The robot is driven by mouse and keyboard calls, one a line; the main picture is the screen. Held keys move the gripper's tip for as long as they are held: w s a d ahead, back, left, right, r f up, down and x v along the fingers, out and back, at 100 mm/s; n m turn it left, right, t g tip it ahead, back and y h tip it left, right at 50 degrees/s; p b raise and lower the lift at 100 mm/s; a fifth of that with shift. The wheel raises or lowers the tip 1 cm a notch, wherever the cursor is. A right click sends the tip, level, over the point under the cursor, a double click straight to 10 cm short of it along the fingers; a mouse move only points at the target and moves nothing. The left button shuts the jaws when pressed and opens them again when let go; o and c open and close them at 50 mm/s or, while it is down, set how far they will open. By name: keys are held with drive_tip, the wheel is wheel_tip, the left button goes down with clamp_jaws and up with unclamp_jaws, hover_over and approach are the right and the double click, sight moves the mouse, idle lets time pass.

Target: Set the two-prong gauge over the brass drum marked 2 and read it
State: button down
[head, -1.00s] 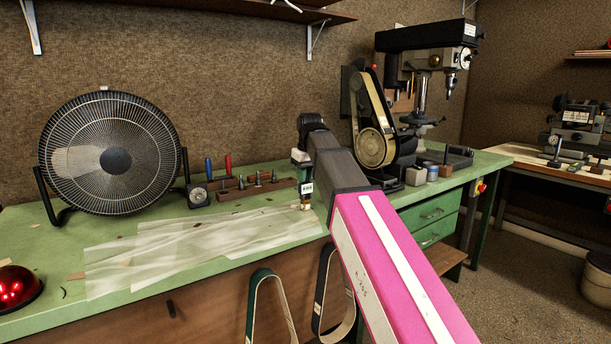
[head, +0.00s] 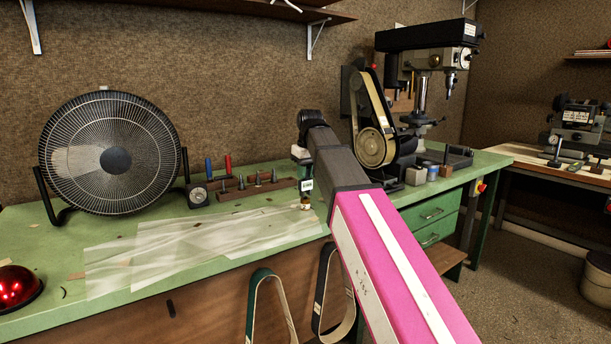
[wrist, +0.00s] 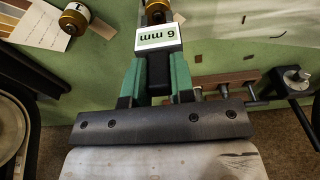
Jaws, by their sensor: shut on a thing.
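My gripper (wrist: 156,75) has green fingers and is shut on the gauge (wrist: 158,38), a block whose face reads "6 mm" upside down in the wrist view. In the head view my gripper (head: 302,166) points down over the bench, with the gauge's white face (head: 306,184) below it. A brass drum (wrist: 157,12) shows just beyond the gauge, partly hidden by it; in the head view brass (head: 305,206) shows right under the gauge. I cannot tell whether they touch, and the prongs are hidden. Another brass drum (wrist: 74,18) stands apart at upper left. No number is legible on either.
A wooden rack with upright pegs (head: 257,186) and a dial device (head: 197,196) stand behind and left on the green bench (head: 60,248). A fan (head: 110,155) is further left. The belt sander (head: 374,140) stands close on the right. Translucent sheets (head: 190,245) cover the bench front.

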drive_tip(key=shift+r, duration=1.95)
